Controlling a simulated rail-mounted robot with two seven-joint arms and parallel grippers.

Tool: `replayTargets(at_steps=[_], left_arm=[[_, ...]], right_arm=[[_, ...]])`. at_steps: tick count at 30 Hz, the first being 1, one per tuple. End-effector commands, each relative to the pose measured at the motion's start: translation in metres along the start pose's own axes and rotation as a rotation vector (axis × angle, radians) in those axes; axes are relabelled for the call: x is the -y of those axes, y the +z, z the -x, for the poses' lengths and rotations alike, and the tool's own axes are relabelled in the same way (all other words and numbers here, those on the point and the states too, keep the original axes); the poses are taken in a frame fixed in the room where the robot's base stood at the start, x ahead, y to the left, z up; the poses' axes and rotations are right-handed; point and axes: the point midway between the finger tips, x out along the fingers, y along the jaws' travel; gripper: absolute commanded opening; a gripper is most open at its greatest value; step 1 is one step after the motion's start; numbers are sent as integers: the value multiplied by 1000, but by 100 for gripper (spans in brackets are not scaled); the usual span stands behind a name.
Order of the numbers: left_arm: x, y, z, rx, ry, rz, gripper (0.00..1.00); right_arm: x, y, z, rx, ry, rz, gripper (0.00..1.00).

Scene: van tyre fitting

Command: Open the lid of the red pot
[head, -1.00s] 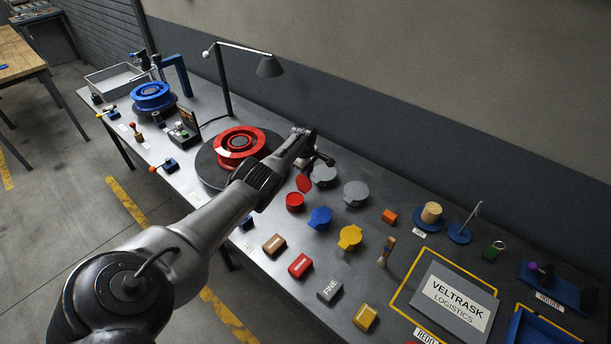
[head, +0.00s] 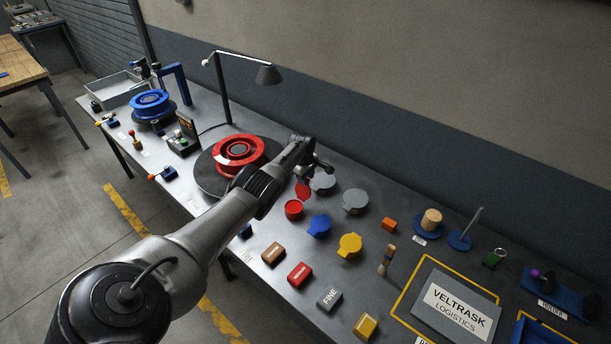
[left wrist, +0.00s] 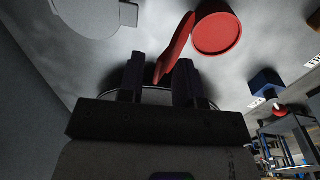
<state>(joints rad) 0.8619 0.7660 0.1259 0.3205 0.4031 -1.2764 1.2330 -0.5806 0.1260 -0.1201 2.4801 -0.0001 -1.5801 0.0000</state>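The red pot (head: 293,210) stands on the bench, its round top facing up. Its red lid (head: 303,190) stands raised on edge at the pot's far side. In the left wrist view the pot (left wrist: 217,33) is at top right, and the lid (left wrist: 177,47) is a thin, tilted red plate beside it. My left gripper (head: 318,172) is just beyond the lid. In the left wrist view its two dark fingers (left wrist: 160,78) are apart, with the lid's near end between them and a gap visible. Whether a finger touches the lid is unclear. My right gripper is not in view.
Grey pots (head: 355,201) stand beside the gripper, with blue (head: 319,225) and yellow (head: 350,245) pots nearer the front. A red wheel (head: 238,151) lies on a dark turntable behind my left arm. A lamp (head: 268,75) overhangs the bench.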

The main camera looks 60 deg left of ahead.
Motion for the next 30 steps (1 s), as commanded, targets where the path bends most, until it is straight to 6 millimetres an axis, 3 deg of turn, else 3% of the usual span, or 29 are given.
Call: replayTargets(at_steps=[8, 15, 24, 30], left_arm=[[-1, 0, 24, -1, 0, -1, 32], [0, 0, 66, -2, 1, -2, 32], [0, 0, 111, -1, 1, -1, 32], [0, 0, 130, -1, 1, 0, 32]], right_arm=[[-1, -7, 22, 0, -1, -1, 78], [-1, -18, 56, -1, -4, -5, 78], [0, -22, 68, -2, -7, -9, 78], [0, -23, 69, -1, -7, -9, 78]])
